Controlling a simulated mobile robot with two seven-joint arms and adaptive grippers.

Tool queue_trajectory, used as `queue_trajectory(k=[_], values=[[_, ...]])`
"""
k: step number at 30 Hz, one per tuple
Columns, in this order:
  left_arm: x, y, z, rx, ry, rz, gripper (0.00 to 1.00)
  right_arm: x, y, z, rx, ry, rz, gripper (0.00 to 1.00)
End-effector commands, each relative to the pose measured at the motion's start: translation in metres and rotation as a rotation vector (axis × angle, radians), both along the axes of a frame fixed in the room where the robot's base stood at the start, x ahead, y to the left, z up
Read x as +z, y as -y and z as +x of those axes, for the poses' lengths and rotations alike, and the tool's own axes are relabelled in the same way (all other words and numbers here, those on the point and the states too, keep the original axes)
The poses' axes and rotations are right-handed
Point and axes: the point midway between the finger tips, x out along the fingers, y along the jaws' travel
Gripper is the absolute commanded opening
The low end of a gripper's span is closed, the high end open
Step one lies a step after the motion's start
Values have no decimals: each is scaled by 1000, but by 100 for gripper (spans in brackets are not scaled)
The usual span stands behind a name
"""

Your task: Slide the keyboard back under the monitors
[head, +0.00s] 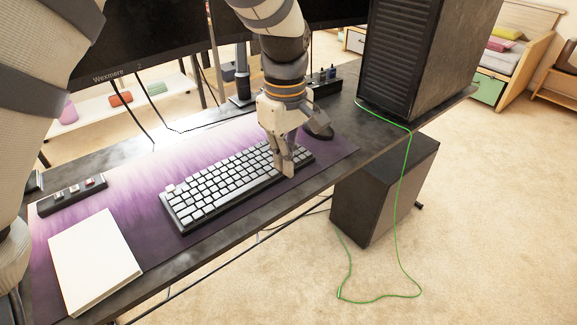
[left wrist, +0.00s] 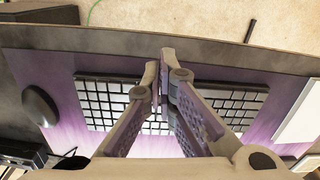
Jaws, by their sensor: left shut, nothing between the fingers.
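The keyboard (head: 222,190), with light keys and a grey body, lies at a slant on the purple desk mat (head: 330,148). The dark monitors (head: 150,35) stand behind it, cut off by the top of the head view. My left gripper (head: 286,168) points down at the keyboard's right end, its fingers shut and empty. In the left wrist view, the closed fingertips (left wrist: 161,62) are by the keyboard's front edge, with keys (left wrist: 108,100) showing on both sides. I cannot tell whether they touch it. My right gripper is not in view.
A mouse (head: 318,130) sits just right of the gripper. A white notepad (head: 92,262) and a dark strip with switches (head: 72,194) lie left. A black computer tower (head: 425,55) stands at the desk's right end, with a green cable (head: 402,190) hanging down.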

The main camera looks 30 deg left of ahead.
Motion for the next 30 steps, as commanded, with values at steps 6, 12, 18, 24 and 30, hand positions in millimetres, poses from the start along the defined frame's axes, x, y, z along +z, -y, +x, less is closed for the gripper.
queue_trajectory(k=[6, 12, 18, 24, 30], values=[[-46, 0, -2, -1, -12, -1, 0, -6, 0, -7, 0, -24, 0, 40], [-90, 0, -3, -2, -11, -1, 0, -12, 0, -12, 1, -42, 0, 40], [-98, -23, 6, 2, -1, -2, 0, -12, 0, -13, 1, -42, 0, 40], [-97, -37, 10, -3, -2, 0, 0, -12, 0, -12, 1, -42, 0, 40], [-97, -39, 10, -3, -2, 0, 0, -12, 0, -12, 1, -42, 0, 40]])
